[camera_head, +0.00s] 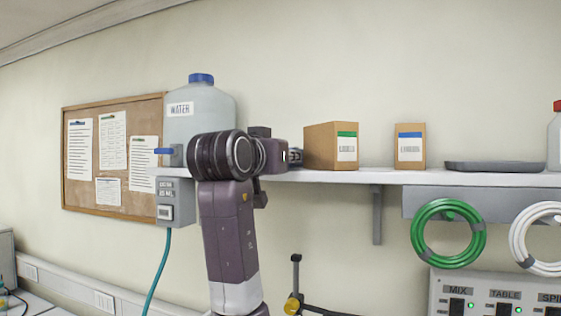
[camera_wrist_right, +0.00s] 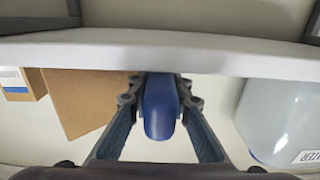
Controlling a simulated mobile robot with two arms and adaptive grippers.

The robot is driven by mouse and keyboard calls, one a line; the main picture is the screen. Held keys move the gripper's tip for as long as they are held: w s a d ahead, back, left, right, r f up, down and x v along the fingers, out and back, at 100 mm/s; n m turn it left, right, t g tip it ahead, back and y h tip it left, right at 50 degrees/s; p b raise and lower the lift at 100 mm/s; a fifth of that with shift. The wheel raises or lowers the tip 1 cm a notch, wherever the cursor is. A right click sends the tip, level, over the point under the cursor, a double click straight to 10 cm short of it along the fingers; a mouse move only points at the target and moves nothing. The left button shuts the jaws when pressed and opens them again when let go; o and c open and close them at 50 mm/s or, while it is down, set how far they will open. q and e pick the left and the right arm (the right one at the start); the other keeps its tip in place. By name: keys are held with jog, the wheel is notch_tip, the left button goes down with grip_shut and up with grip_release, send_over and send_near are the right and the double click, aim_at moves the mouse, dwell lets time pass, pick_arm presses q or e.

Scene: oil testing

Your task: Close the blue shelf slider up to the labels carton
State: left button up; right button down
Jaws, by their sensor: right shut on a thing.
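The blue slider (camera_wrist_right: 160,112) shows in the right wrist view at the shelf's edge, between my right gripper's fingers. My right gripper (camera_wrist_right: 160,95) is shut on it, a finger on each side. In the head view my right wrist hides the slider. A brown carton with a green-striped label (camera_head: 330,146) stands on the shelf just right of my wrist; it also shows left of the slider in the wrist view (camera_wrist_right: 82,100). A smaller carton with a blue-striped label (camera_head: 410,146) stands further right. The label words are too small to read surely. My left gripper is not in view.
The white shelf (camera_head: 370,177) carries a water jug (camera_head: 200,112) with a blue cap left of my wrist and a grey tray (camera_head: 495,167) at the right. Green (camera_head: 448,258) and white hose coils hang below, above a switch panel (camera_head: 490,290).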

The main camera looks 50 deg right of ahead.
jog(key=c, duration=1.8)
grip_release()
jog(key=shift+w, duration=0.1)
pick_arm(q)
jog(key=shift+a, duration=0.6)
pick_arm(e)
jog(key=shift+o, duration=0.2)
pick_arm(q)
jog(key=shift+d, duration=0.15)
pick_arm(e)
jog(key=shift+a, duration=0.15)
jog(key=shift+a, duration=0.3)
jog(key=v, duration=1.1)
jog(key=shift+s, duration=0.2)
